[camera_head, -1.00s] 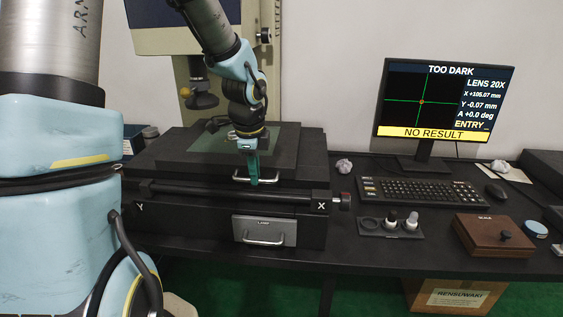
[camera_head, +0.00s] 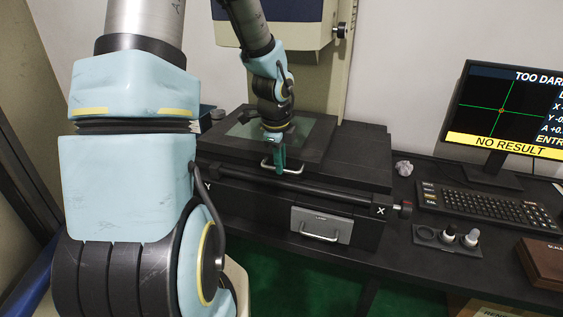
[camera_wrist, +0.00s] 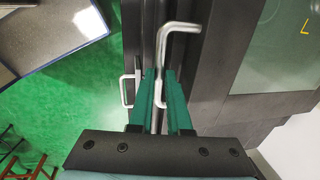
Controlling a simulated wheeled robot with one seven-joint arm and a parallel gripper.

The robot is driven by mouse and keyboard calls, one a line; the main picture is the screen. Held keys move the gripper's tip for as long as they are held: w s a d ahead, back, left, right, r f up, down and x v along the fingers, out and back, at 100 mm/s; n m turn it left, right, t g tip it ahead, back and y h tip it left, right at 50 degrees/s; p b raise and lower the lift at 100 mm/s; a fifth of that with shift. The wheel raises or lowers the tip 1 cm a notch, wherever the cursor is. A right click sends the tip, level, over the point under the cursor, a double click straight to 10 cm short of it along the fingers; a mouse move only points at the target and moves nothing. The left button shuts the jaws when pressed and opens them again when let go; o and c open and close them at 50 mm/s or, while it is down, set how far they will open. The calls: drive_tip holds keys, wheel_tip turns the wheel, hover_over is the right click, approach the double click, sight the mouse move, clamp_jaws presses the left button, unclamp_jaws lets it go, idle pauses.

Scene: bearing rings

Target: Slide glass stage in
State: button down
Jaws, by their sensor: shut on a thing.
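The glass stage is a dark plate (camera_head: 340,160) with a greenish glass pane (camera_head: 316,130), on top of the black measuring machine. The pane also shows at the right of the wrist view (camera_wrist: 275,60). A pale metal bar handle (camera_head: 294,169) is on the stage's front edge; in the wrist view this bent handle (camera_wrist: 180,26) runs down between my fingers. My gripper (camera_head: 280,160), with green fingers, is shut on the handle; its fingertips (camera_wrist: 160,75) lie either side of the bar. My wrist hides part of the glass.
A lower drawer (camera_head: 321,225) with its own handle is below the stage, and a knob (camera_head: 405,209) sticks out at the machine's right. A keyboard (camera_head: 490,206) and a monitor (camera_head: 510,110) reading "NO RESULT" stand to the right. My upper arm fills the left.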

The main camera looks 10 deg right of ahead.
drive_tip(key=shift+a, duration=0.2)
drive_tip(key=c, duration=0.9)
unclamp_jaws()
drive_tip(key=shift+w, duration=0.1)
drive_tip(key=shift+o, duration=0.2)
wheel_tip(320, 180, up, 11)
drive_tip(key=s, duration=0.2)
drive_tip(key=shift+a+f+p, duration=0.15)
drive_tip(key=shift+a+p, duration=0.15)
drive_tip(key=shift+a, duration=0.05)
